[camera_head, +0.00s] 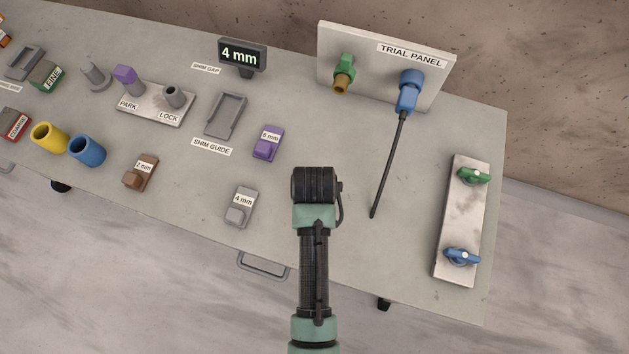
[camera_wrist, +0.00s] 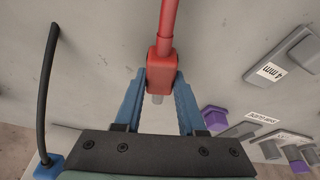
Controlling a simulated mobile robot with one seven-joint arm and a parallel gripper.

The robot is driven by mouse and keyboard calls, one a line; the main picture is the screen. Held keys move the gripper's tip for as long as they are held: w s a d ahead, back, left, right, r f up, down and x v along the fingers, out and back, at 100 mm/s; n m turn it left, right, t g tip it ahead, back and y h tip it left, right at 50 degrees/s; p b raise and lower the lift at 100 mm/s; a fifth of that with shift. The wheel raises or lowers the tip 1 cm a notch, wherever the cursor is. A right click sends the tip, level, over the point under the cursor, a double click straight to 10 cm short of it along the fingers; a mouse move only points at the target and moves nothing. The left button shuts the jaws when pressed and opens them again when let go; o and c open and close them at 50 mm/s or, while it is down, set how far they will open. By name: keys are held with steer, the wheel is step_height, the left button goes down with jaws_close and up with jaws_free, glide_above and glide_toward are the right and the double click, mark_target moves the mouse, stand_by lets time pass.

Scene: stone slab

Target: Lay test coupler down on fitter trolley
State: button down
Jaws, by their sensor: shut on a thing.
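The test coupler appears to be the red piece (camera_wrist: 160,74) with a red stem and a pale tip in the wrist view. My gripper (camera_wrist: 158,88) is shut on it, one blue finger on each side. In the head view my arm's dark wrist is over the front middle of the grey trolley top (camera_head: 300,120); the fingers and the red piece are hidden there. The trolley top also shows behind the red piece in the wrist view (camera_wrist: 95,60). I cannot tell whether the red piece touches it.
A trial panel (camera_head: 440,73) at the back holds a blue coupler (camera_head: 409,90) with a black hose. A plate with green and blue valves (camera_head: 461,220) lies right. A grey 4 mm block (camera_head: 241,207) and purple block (camera_head: 269,143) lie left. Bare top lies between.

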steer(key=shift+f+b, duration=0.3)
steer(key=shift+f, duration=0.3)
steer(key=shift+c, duration=2.1)
jaws_free()
